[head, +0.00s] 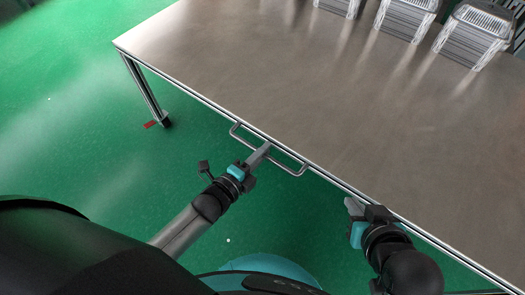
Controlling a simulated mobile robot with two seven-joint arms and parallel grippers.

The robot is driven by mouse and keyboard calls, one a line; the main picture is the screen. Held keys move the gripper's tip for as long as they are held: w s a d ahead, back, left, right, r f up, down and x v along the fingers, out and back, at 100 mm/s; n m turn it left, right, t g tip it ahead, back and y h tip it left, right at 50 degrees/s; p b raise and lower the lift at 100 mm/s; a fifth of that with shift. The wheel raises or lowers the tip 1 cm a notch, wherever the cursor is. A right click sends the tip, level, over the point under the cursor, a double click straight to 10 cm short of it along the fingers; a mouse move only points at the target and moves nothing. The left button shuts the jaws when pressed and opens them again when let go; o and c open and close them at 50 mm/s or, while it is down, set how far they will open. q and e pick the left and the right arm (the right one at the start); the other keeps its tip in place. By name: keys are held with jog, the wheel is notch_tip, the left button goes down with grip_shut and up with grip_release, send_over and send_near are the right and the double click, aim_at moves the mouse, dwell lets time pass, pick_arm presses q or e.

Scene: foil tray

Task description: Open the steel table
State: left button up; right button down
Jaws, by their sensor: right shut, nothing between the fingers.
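The steel table (290,70) has a broad brushed top with a pale metal edge. A U-shaped bar handle (292,169) sticks out from its front edge. My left gripper (262,150) is at the middle of this handle, with its grey fingers overlapping the bar. I cannot tell whether the fingers are closed around it. My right gripper (351,206) is shut and empty, close to the front edge to the right of the handle. No open gap shows under the table's edge.
Stacks of foil trays (470,40) stand along the back right of the table. A table leg (145,90) reaches the green floor (60,120) at the left, with a small red piece (150,125) by its foot. Most of the tabletop is bare.

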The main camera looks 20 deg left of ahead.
pick_arm(q)
grip_shut()
dwell(1.0)
